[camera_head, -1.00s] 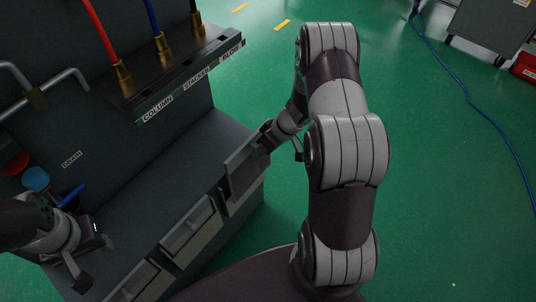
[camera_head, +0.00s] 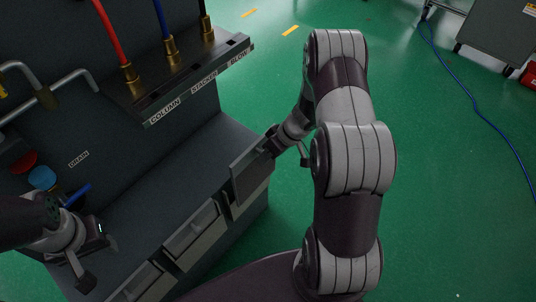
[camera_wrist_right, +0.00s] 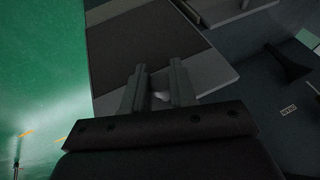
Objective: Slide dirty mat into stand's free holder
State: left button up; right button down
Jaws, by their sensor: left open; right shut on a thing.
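My right gripper (camera_head: 272,146) is shut on a flat grey mat (camera_head: 248,168), which is tilted at the right end of the stand's front edge. In the right wrist view the fingers of the right gripper (camera_wrist_right: 158,88) close on the edge of the mat (camera_wrist_right: 140,45), which shows a dark brown band. The stand (camera_head: 170,165) is dark grey. A holder (camera_head: 236,208) lies just below the mat; I cannot tell how far the mat is inside it. My left gripper (camera_head: 96,262) is open and empty over the stand's left part.
Two more framed holders with grey panels, a middle one (camera_head: 192,234) and a left one (camera_head: 146,282), line the stand's front. Above are a hose manifold (camera_head: 185,90), bent pipes (camera_head: 70,80), red (camera_head: 24,162) and blue (camera_head: 42,177) knobs. Green floor (camera_head: 440,200) is free at right.

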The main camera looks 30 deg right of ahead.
aim_at(256, 147)
jog(key=shift+w+a+r+p, duration=0.1)
jog(key=shift+w+a+p, duration=0.25)
jog(key=shift+w+p, duration=0.4)
jog(key=shift+w+a+r+p, duration=0.1)
jog(key=shift+w+a+p, duration=0.2)
jog(key=shift+w+p, duration=0.4)
jog(key=shift+w+a+f+p, duration=0.1)
jog(key=shift+w+a+p, duration=0.1)
jog(key=shift+w, duration=0.2)
jog(key=shift+w+a+f+p, duration=0.1)
jog(key=shift+w+p, duration=0.05)
jog(key=shift+w, duration=0.2)
jog(key=shift+p, duration=0.65)
jog(key=shift+r+p, duration=0.15)
jog(key=shift+p, duration=0.4)
jog(key=shift+f, duration=0.25)
